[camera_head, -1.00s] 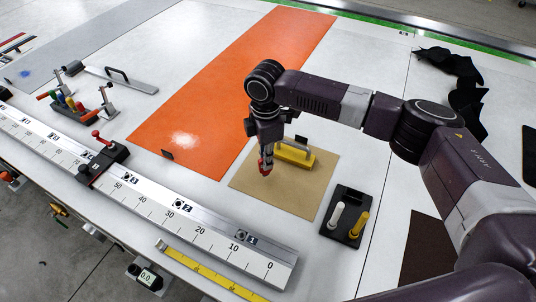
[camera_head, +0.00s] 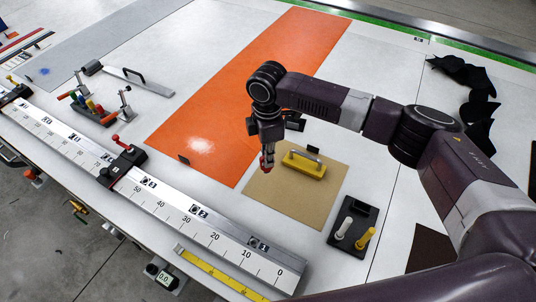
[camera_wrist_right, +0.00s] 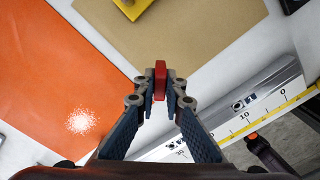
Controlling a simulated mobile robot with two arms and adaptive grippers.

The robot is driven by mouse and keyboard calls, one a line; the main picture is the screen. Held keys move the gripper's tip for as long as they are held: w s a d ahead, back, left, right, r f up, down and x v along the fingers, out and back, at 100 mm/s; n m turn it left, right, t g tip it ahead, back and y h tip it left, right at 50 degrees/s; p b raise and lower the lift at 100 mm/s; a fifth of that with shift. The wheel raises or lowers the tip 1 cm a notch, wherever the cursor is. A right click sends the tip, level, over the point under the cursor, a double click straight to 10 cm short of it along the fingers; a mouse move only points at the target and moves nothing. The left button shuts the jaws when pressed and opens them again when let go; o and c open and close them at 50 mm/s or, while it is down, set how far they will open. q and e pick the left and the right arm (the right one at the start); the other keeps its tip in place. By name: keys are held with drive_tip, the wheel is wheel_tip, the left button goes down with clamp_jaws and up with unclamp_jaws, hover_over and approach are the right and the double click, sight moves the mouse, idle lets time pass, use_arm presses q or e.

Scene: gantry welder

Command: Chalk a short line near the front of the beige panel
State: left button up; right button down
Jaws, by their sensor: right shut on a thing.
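The beige panel (camera_head: 300,205) lies flat on the white table, right of the orange sheet. My right gripper (camera_head: 267,162) is shut on a red stick, which looks like chalk, and holds it pointing down. In the head view its tip overlaps the left part of the panel. I cannot tell the tip's height. No line shows on the panel. My left gripper is out of view.
A yellow block with a handle (camera_head: 304,167) sits on the panel. A black holder (camera_head: 346,243) with a white and a yellow stick stands to the right. A long ruler rail (camera_head: 215,240) and yellow tape (camera_head: 215,271) run along the front.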

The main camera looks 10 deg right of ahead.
drive_tip(key=shift+w+a+r, duration=0.1)
drive_tip(key=shift+w+r, duration=0.05)
drive_tip(key=shift+r, duration=0.3)
drive_tip(key=shift+w+a+r, duration=0.1)
drive_tip(key=shift+r, duration=0.3)
drive_tip(key=shift+r+p, duration=0.3)
drive_tip(key=shift+r, duration=0.05)
drive_tip(key=shift+s+d+r, duration=0.2)
drive_tip(key=shift+r, duration=0.05)
drive_tip(key=shift+w+a, duration=0.1)
drive_tip(key=shift+a, duration=0.05)
